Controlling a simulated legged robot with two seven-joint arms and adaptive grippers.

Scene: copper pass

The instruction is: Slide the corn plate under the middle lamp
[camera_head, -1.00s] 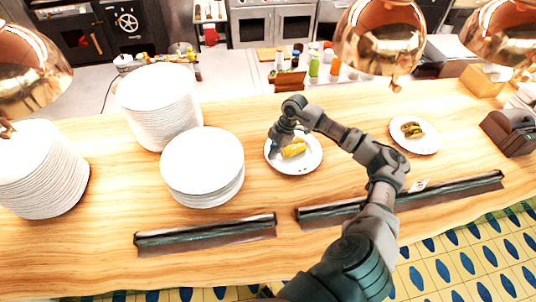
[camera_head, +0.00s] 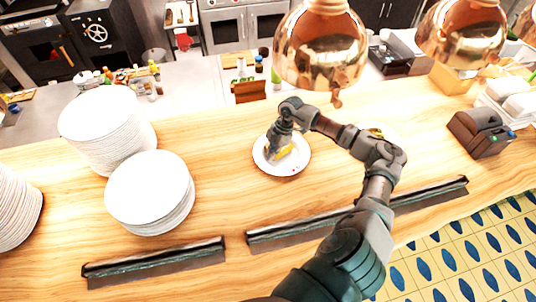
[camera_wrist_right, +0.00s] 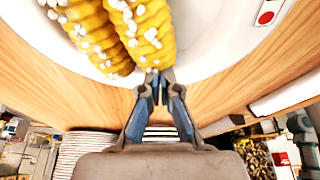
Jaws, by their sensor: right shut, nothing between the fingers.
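The corn plate (camera_head: 293,168) is a white round plate with yellow corn (camera_head: 279,153) on it, on the wooden counter. In the wrist view the corn (camera_wrist_right: 125,30) shows white crumbs, and the plate's rim (camera_wrist_right: 235,48) is close by. My right gripper (camera_head: 273,152) is shut and empty at the left side of the plate, its tips (camera_wrist_right: 160,78) at the rim beside the corn. Whether it touches the plate is unclear. The copper middle lamp (camera_head: 318,50) hangs behind and to the right of the plate. My left gripper is not in view.
Stacked white plates (camera_head: 148,188) stand to the left. Dark rails (camera_head: 150,264) run along the near counter edge. A second plate of food (camera_head: 377,132) is mostly hidden behind my arm. A brown device (camera_head: 482,135) stands at right.

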